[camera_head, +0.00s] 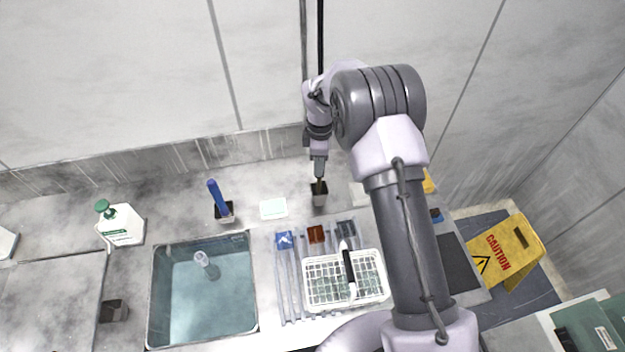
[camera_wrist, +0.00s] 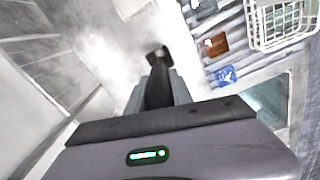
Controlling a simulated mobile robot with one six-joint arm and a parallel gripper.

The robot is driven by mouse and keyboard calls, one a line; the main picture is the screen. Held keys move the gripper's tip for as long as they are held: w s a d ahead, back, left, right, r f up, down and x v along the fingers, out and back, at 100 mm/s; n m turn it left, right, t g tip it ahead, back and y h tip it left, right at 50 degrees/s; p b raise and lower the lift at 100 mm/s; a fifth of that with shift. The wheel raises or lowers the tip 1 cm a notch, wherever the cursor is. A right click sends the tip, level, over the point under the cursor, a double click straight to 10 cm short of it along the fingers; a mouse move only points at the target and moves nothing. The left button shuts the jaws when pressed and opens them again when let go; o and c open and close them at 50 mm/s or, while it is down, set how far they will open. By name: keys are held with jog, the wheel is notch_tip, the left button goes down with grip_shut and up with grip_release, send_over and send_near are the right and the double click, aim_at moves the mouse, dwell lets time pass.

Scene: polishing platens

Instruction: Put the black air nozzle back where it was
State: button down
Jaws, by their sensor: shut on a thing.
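My gripper (camera_head: 319,178) points down at the back of the counter and is shut on the black air nozzle (camera_wrist: 158,88). In the wrist view the nozzle extends from between the fingers toward a small dark square holder (camera_wrist: 155,54). The same holder (camera_head: 320,198) stands directly below my gripper in the head view. The nozzle's lower end overlaps the holder's opening; I cannot tell whether it is inside or just above. The fingers hide part of the nozzle.
A second holder with a blue-handled tool (camera_head: 217,196) and a white block (camera_head: 273,208) stand to the left. A water-filled sink (camera_head: 180,320), a ribbed rack (camera_head: 283,285) and a white basket (camera_head: 345,298) lie in front. A white bottle (camera_head: 122,228) is far left.

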notch_tip(320, 180, down, 6)
jog(key=shift+d+r, duration=0.1)
jog(key=shift+r, duration=0.05)
jog(key=shift+s+f+b, duration=0.1)
jog(key=shift+f+b, duration=0.1)
jog(key=shift+b, duration=0.15)
jog(key=c, duration=1.1)
grip_release()
jog(key=shift+r, duration=0.1)
